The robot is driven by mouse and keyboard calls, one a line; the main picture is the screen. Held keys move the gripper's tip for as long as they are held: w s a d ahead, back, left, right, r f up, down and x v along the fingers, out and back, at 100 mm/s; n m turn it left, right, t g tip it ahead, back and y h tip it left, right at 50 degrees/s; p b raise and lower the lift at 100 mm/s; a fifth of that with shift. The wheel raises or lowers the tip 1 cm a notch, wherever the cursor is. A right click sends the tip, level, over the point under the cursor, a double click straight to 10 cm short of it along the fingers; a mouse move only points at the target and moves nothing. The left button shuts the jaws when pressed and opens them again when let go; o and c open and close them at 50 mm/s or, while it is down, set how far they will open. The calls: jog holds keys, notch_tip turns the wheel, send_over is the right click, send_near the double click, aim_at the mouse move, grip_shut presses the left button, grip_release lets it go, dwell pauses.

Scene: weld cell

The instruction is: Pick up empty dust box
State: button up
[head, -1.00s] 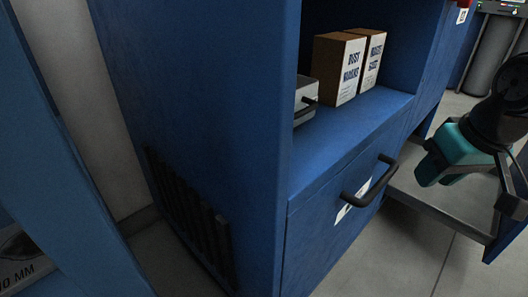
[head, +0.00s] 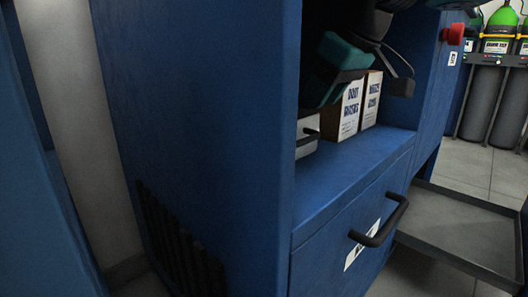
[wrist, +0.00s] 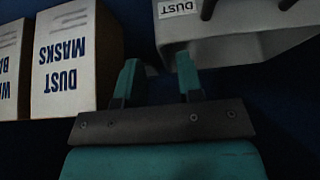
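The dust box (wrist: 235,45) is a light grey box with a "DUST" label and a dark handle, at the upper right of the wrist view. In the head view the dust box (head: 304,148) sits on the blue cabinet's shelf, mostly hidden behind the side wall. In the head view my teal gripper body is inside the shelf opening, above the box.
The dust masks box (wrist: 66,62) and another carton (head: 371,98) stand beside the dust box. The cabinet's side wall (head: 215,130) bounds the opening at left. A closed drawer (head: 330,245) is below the shelf, and an open grey tray (head: 455,225) stands at right.

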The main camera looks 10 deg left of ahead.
aim_at(302, 113)
jog(key=shift+w+a, duration=0.55)
jog(key=shift+a, duration=0.15)
jog(key=b+x, duration=0.4)
jog(key=x, duration=0.1)
jog(key=shift+f, duration=0.1)
grip_shut()
